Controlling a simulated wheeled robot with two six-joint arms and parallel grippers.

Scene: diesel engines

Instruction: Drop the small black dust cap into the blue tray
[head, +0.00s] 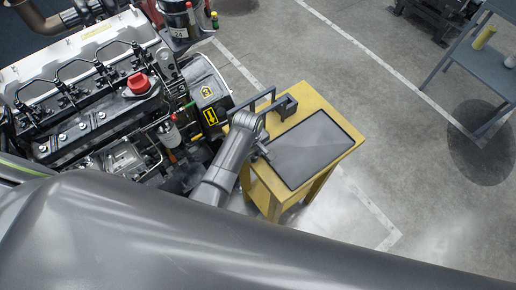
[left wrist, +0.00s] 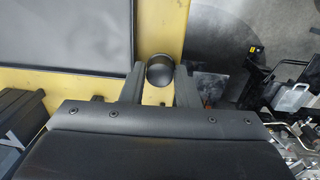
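The small black dust cap (left wrist: 160,70) is a round, dark, domed piece in the left wrist view. It sits between the two fingertips of my left gripper (left wrist: 160,78) and fills the gap, both fingers against its sides. In the head view my left gripper (head: 263,151) is over the left edge of a yellow table, beside a dark grey panel; the cap is too small to make out there. No blue tray shows in either view. My right gripper is not in view.
The yellow table (head: 318,97) carries the flat dark grey panel (head: 312,147) and a black block with a handle (head: 283,108). A diesel engine (head: 100,110) with a red cap stands at the left. A grey shelf cart (head: 487,68) stands far right, with open floor between.

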